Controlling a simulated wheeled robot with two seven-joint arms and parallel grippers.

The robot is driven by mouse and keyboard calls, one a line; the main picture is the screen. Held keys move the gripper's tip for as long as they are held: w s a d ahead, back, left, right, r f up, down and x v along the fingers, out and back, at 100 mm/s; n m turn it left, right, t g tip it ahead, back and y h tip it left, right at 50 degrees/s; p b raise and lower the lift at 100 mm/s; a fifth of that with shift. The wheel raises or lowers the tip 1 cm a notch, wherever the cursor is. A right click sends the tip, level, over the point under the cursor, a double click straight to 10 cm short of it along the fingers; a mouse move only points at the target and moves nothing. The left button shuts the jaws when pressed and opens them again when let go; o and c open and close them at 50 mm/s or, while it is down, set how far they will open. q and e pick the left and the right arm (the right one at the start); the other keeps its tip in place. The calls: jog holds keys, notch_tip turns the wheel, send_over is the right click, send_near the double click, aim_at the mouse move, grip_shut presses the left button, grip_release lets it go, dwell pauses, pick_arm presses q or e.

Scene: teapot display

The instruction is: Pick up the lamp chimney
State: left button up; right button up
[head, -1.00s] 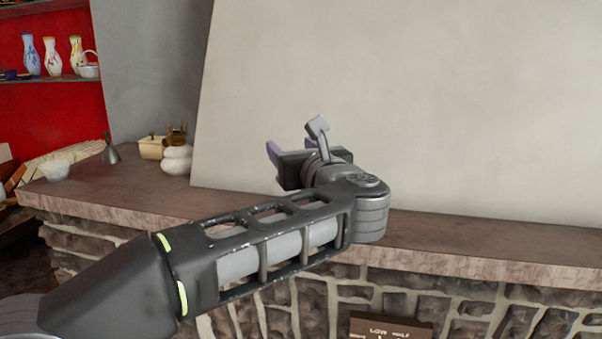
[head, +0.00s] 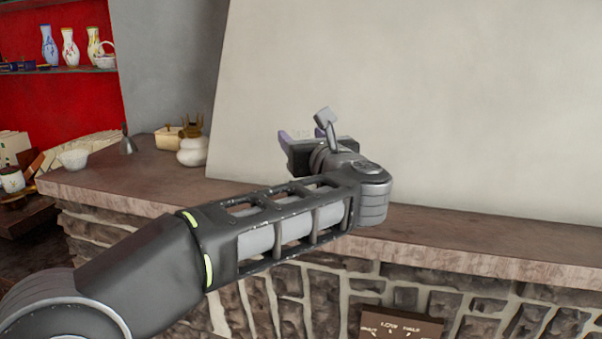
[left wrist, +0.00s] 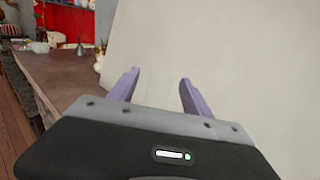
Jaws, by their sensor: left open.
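My left gripper (head: 298,137) is over the stone-topped ledge, in front of the pale slanted wall. In the left wrist view its two purple fingers (left wrist: 159,80) are spread apart. A very faint clear outline shows near the fingertips in both views. It may be the glass lamp chimney, but I cannot tell for sure, nor whether the fingers are around it. No other lamp chimney can be made out. My right gripper is not in view.
The ledge (head: 120,178) holds a white bowl (head: 74,159), a grey cone-shaped object (head: 126,145), a cream box (head: 167,140) and a white rounded pot (head: 192,152) at left. Vases stand on a red-backed shelf (head: 62,72). The ledge's right part is bare.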

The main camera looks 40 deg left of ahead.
pick_arm(q)
jog(key=p+x, duration=0.2)
jog(key=x, duration=0.3)
jog(key=shift+d, duration=0.1)
dwell(0.4)
grip_shut()
dwell(0.4)
